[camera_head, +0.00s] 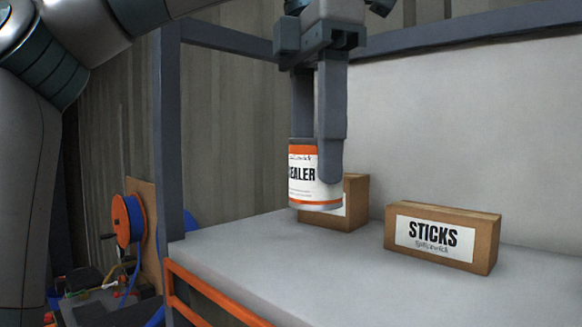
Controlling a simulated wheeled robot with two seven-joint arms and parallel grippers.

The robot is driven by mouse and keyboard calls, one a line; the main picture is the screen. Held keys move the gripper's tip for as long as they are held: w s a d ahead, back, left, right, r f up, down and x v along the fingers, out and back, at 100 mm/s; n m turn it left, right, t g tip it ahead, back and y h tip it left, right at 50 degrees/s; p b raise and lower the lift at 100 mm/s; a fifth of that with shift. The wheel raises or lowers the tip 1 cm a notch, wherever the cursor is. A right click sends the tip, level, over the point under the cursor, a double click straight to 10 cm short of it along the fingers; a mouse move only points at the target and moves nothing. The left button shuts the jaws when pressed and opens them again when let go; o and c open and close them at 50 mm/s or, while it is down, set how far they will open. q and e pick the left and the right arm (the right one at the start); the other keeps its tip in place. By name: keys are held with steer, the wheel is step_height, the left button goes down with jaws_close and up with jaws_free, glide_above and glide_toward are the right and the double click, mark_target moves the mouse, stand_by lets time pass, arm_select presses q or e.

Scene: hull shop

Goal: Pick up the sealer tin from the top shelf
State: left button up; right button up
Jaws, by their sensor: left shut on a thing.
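The sealer tin (309,186) is a white can with orange bands and black lettering that reads "EALER" where it shows. My left gripper (318,160) points down from above and is shut on the tin, one finger in front of its right side. The tin looks upright and appears held above the grey shelf top (340,270), though the gap under it is hard to judge. Part of its label is hidden by the finger. My right gripper is not in view.
A cardboard box marked "STICKS" (443,238) stands on the shelf to the right. Another cardboard box (356,200) stands right behind the tin, partly hidden. A grey upright post (172,140) and orange rails (210,293) bound the shelf's left. The shelf's front area is clear.

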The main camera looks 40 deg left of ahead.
arm_select(q)
steer(key=shift+d+r+p, duration=0.3)
steer(key=shift+d+r, duration=0.15)
steer(key=shift+d, duration=0.05)
steer(key=shift+d+r, duration=0.25)
steer(key=shift+d, duration=0.4)
steer(key=shift+a, duration=0.15)
